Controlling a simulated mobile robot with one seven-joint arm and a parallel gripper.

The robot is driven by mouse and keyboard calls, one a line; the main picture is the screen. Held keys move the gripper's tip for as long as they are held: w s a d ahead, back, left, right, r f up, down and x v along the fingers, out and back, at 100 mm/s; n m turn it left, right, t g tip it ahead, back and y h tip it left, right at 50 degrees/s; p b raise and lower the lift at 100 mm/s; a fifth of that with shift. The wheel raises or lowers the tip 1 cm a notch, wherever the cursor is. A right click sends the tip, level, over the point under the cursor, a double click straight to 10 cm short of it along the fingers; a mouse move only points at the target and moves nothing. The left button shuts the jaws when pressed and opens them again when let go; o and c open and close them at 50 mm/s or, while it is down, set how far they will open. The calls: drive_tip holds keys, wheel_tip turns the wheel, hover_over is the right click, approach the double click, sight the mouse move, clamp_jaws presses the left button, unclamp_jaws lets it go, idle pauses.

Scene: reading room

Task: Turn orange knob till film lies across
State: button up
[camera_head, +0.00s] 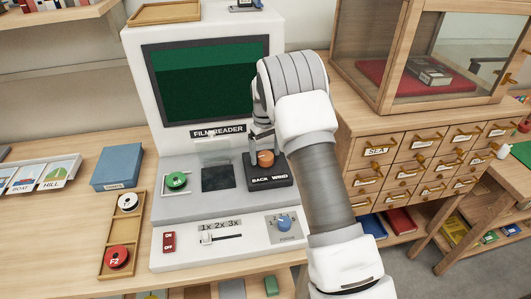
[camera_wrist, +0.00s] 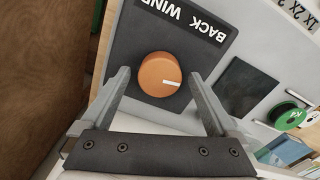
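The orange knob (camera_head: 265,158) sits on a black plate labelled "BACK WIND" at the right of the film reader (camera_head: 190,205). In the wrist view the knob (camera_wrist: 157,76) has a white mark pointing right and slightly down in the picture. My gripper (camera_head: 262,141) is above the knob. In the wrist view my gripper (camera_wrist: 158,88) is open, one finger on each side of the knob, with visible gaps. The reader's screen (camera_head: 205,82) is green, with a lighter band along its top. I cannot make out a film strip.
A green reel (camera_head: 176,181) and a dark square window (camera_head: 217,177) are left of the knob. A red switch (camera_head: 169,241), a slider (camera_head: 207,238) and a blue knob (camera_head: 283,223) are on the front. A wooden tray (camera_head: 119,272) holds reels at left. Drawers (camera_head: 400,165) stand at right.

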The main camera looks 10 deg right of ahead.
drive_tip(key=c, duration=1.3)
drive_tip(key=shift+o, duration=0.2)
drive_tip(key=shift+m, duration=0.4)
drive_tip(key=m, duration=0.5)
drive_tip(key=shift+m, duration=0.4)
drive_tip(key=m+p, duration=0.1)
drive_tip(key=m, duration=0.4)
drive_tip(key=shift+m, duration=0.4)
drive_tip(key=o, duration=1.4)
